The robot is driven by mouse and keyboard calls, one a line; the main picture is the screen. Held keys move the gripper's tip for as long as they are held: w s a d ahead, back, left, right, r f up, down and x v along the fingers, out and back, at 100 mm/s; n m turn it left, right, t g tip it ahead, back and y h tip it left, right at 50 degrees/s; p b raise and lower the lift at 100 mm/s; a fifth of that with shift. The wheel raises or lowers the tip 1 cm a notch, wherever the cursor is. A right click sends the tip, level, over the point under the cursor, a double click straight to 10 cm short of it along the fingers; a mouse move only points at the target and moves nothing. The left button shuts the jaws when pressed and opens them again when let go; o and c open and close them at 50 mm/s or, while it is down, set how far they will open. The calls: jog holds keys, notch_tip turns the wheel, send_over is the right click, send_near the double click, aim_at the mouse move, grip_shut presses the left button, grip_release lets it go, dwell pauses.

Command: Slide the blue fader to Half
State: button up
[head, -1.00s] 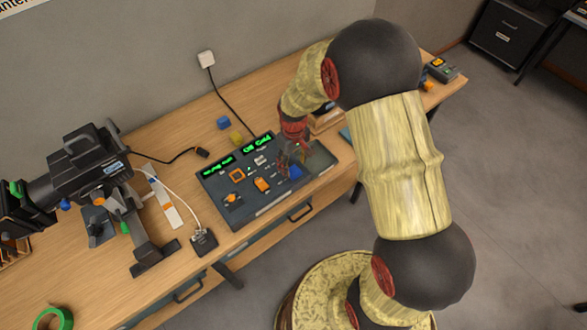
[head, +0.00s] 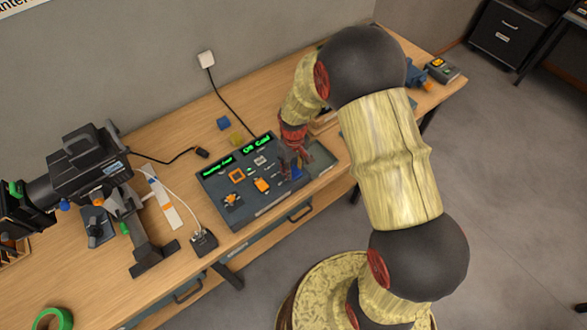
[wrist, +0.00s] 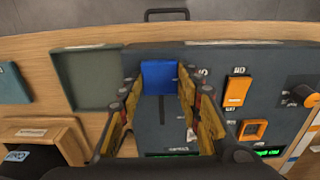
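The blue fader (wrist: 159,78) is a square blue cap on the dark panel. In the wrist view a thin slot runs from it toward the bottom of the picture, and the cap stands near the panel's front edge. My gripper (wrist: 160,85) has its two fingers apart, one on each side of the blue cap. I see no clear grip on it, and any contact is hard to tell. In the head view my gripper (head: 290,166) is down over the panel's right part, and the blue fader (head: 297,173) shows partly behind its fingers. The Half mark is too small to read.
The control panel (head: 232,209) also bears an orange fader (wrist: 237,91), an orange-framed square (wrist: 252,130) and a knob (wrist: 304,93). Green displays line its back. An empty grey-green tray (wrist: 92,80) adjoins it. A camera-like device (head: 88,165) stands at the left.

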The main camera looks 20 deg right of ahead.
grip_shut()
jog(key=shift+w, duration=0.1)
dwell(0.3)
jog(key=w, duration=0.2)
jog(key=w+a, duration=0.1)
jog(key=shift+w+a+f+b, duration=0.1)
jog(key=shift+w+a+b, duration=0.05)
jog(key=shift+w+b, duration=0.2)
jog(key=shift+o, duration=2.3)
grip_release()
jog(key=shift+o, duration=0.7)
